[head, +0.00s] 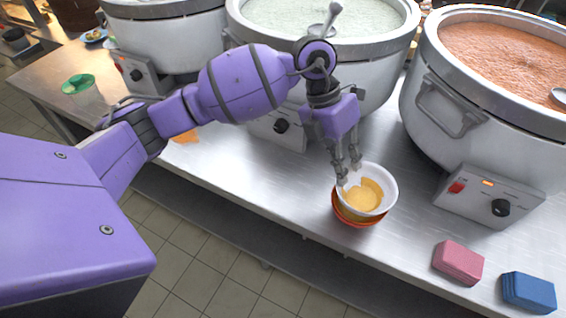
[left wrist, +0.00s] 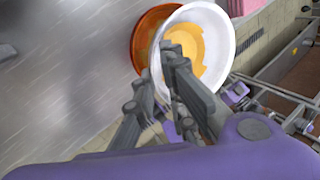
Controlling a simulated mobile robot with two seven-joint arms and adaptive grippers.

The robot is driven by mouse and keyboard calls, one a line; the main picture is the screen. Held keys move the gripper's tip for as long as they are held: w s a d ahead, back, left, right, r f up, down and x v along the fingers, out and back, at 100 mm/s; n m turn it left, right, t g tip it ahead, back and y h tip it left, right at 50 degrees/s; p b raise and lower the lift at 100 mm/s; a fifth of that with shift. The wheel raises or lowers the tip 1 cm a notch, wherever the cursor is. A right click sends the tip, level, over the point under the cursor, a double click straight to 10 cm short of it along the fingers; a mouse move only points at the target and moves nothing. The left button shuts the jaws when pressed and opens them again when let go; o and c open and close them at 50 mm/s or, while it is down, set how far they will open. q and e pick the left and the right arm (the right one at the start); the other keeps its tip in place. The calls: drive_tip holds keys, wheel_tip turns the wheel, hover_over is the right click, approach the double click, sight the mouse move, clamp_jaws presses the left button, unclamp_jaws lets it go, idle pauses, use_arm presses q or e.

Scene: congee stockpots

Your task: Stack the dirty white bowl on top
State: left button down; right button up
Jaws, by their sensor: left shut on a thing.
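The dirty white bowl (head: 389,183) has a yellow-orange stain inside and sits over an orange-brown bowl (head: 350,219) near the counter's front edge. In the left wrist view the white bowl (left wrist: 221,30) overlaps the orange bowl (left wrist: 144,36), offset to one side. My left gripper (head: 348,172) points down at the white bowl's left rim and is shut on that rim. It also shows in the left wrist view (left wrist: 178,75), with its fingers at the rim. I cannot tell whether the white bowl rests on the orange one or hangs just above it. My right gripper is not seen.
Large stockpots (head: 480,90) stand along the back of the steel counter (head: 290,180). A pink sponge (head: 458,262) and a blue sponge (head: 528,291) lie to the right of the bowls.

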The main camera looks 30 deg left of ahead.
sight(363, 193)
use_arm(q)
drive_tip(key=shift+w+f, duration=0.1)
drive_tip(key=shift+w, duration=0.15)
wheel_tip(363, 193, down, 3)
drive_tip(key=shift+w+f, duration=0.1)
drive_tip(key=shift+f, duration=0.3)
drive_tip(key=c, duration=1.8)
unclamp_jaws()
drive_tip(key=shift+r, duration=0.15)
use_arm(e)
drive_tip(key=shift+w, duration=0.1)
